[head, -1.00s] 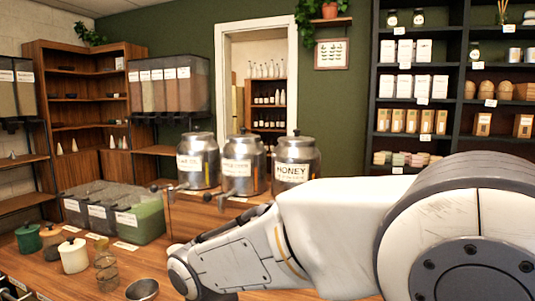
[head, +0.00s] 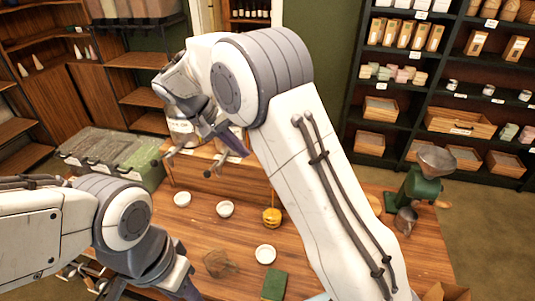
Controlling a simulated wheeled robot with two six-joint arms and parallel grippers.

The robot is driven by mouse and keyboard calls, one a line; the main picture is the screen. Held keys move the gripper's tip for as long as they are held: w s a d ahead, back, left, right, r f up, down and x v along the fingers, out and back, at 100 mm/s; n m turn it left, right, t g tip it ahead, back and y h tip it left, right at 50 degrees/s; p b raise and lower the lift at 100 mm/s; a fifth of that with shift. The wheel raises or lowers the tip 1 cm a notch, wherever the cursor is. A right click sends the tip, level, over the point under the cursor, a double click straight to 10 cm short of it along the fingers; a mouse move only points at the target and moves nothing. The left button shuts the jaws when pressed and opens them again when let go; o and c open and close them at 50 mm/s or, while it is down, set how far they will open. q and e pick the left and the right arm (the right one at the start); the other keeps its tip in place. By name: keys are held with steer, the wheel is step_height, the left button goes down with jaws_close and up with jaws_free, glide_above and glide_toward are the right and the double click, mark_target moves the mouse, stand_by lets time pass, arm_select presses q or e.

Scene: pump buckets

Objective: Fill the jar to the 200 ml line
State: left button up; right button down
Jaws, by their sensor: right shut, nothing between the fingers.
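My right gripper (head: 236,146) is in front of the metal urns (head: 182,128) on the wooden riser, near their taps (head: 213,169). Its fingers are together and hold nothing I can see. My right arm hides most of the urns. My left gripper (head: 155,290) is low at the bottom left, cut by the picture's lower edge; its fingers are too unclear to read. I cannot make out the jar to be filled or its 200 ml line. The left part of the counter is largely behind my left arm.
White bowls (head: 225,208) and a yellow pot (head: 271,217) stand on the counter. A green book (head: 274,285) lies near the front. A green grinder (head: 420,187) stands at the right. A lidded bin (head: 105,152) is behind my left arm. Bare wood lies around the bowls.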

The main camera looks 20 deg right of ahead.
steer(key=w+p+x, duration=0.1)
steer(key=p+x, duration=0.4)
steer(key=x, duration=0.8)
steer(key=shift+s+d+f, duration=0.2)
steer(key=shift+s+d, duration=0.1)
steer(key=shift+d, duration=0.1)
